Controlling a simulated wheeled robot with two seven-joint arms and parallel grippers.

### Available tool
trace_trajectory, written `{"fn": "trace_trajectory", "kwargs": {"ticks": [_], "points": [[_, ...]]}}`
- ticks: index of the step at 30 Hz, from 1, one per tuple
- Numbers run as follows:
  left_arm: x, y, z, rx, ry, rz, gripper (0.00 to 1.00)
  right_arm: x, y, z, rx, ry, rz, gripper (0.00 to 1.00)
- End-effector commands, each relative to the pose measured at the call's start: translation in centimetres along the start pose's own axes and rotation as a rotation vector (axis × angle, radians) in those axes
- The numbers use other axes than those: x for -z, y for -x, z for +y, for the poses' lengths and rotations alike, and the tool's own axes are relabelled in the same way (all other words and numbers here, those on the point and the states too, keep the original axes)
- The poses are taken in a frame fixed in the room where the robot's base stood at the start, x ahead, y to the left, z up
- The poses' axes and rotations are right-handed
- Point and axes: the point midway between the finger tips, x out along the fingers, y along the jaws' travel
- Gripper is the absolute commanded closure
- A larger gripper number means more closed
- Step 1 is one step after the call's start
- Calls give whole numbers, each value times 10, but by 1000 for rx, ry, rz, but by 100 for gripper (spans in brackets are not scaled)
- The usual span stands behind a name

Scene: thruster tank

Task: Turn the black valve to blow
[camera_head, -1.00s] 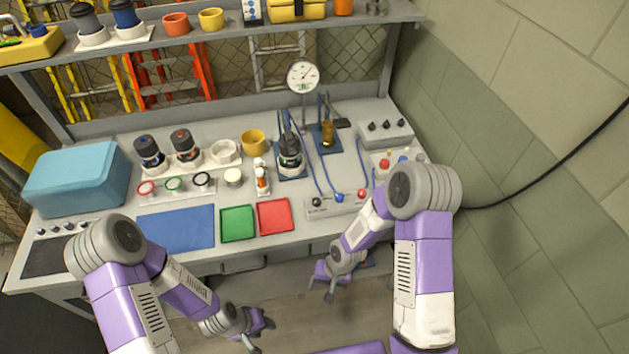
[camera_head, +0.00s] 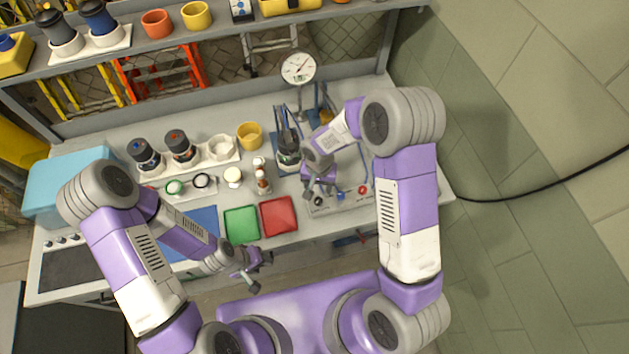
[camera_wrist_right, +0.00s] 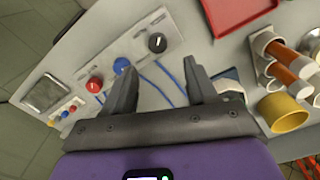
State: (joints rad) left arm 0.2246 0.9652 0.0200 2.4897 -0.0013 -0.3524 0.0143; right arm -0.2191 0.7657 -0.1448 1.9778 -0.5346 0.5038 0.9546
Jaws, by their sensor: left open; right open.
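The black valve (camera_head: 318,201) is a round black knob with a white pointer mark, on a pale panel (camera_head: 352,205) at the bench's front right. In the right wrist view the black valve (camera_wrist_right: 157,42) lies just beyond the fingertips, roughly centred between them and not gripped. A blue knob (camera_wrist_right: 121,65) and a red knob (camera_wrist_right: 94,84) sit in line with it. My right gripper (camera_head: 320,190) is open and empty above the panel; in its wrist view both fingers (camera_wrist_right: 161,66) show apart. My left gripper (camera_head: 252,277) is open and empty in front of the bench.
Blue hoses run from the panel towards the pump-like device (camera_head: 288,150) behind it. A red tray (camera_head: 278,215) and a green tray (camera_head: 241,223) lie left of the panel. A gauge (camera_head: 298,68) stands behind. The wall is to the right.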

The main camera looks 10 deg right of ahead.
Motion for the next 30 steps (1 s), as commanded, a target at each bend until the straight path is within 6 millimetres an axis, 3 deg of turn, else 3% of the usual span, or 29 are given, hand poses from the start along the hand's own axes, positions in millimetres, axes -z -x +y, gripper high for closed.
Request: {"fn": "trace_trajectory", "kwargs": {"ticks": [15,26,30], "points": [[0,5,1,0,0,-1,57,0,-67,1,-2,0,-1,43],[0,5,2,0,0,-1,57,0,-73,0,0,0,0,43],[0,5,2,0,0,-1,57,0,-73,0,0,0,0,63]]}}
